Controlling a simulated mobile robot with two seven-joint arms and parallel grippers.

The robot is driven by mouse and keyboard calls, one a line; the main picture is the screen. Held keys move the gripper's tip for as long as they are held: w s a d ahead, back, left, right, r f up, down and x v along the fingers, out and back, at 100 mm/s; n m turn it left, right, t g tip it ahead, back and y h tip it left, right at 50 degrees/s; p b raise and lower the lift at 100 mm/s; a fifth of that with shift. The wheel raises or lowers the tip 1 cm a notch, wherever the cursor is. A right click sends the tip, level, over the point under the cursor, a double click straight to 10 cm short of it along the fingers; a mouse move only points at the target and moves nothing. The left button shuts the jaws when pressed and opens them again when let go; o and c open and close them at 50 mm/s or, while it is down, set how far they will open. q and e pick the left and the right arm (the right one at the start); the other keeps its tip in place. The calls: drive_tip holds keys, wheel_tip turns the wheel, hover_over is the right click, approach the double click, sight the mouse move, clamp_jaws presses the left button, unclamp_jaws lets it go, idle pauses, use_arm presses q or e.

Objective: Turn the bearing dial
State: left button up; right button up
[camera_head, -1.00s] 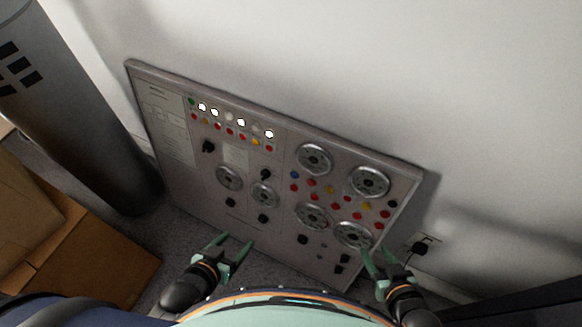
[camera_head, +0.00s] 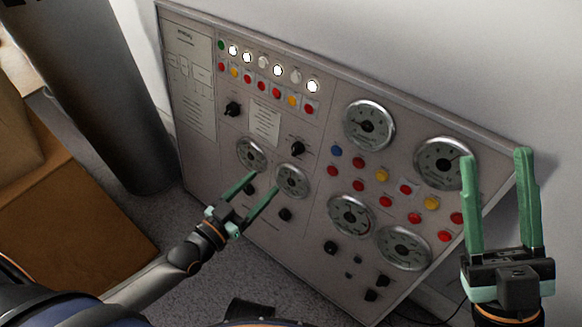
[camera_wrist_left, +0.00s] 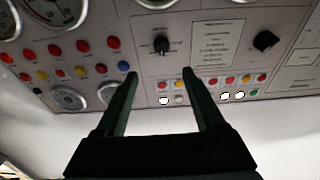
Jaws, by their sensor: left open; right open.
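A grey control panel (camera_head: 185,150) leans by the wall, with black dials on it. One black dial (camera_head: 298,148) sits right of a paper label and another (camera_head: 232,109) left of it. Smaller dials (camera_head: 248,188) and (camera_head: 285,214) sit below two small gauges. Labels are too small to read, so I cannot tell which is the bearing dial. My left gripper (camera_head: 263,183) is open and empty before the small gauges. In the left wrist view, one dial (camera_wrist_left: 161,45) shows between and beyond its fingertips, another (camera_wrist_left: 265,41) to the right. My right gripper (camera_head: 494,154) is open and empty before the panel's right edge.
Round gauges (camera_head: 369,125) and coloured lamps fill the panel's right half. More lamps line its top left. A dark column (camera_head: 95,95) and cardboard boxes (camera_head: 75,215) stand at the left. Grey carpet (camera_head: 175,222) lies below.

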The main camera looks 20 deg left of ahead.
sight(293, 151)
use_arm(q)
drive_tip(key=b+x, duration=0.3)
drive_tip(key=x, duration=0.9)
drive_tip(key=shift+w+b, duration=0.3)
drive_tip(key=shift+w, duration=0.05)
use_arm(e)
drive_tip(key=f, duration=0.3)
drive_tip(key=shift+s+a+f+y, duration=0.15)
drive_tip(key=shift+s+f+y, duration=0.05)
drive_tip(key=shift+s+y, duration=0.1)
use_arm(q)
clamp_jaws()
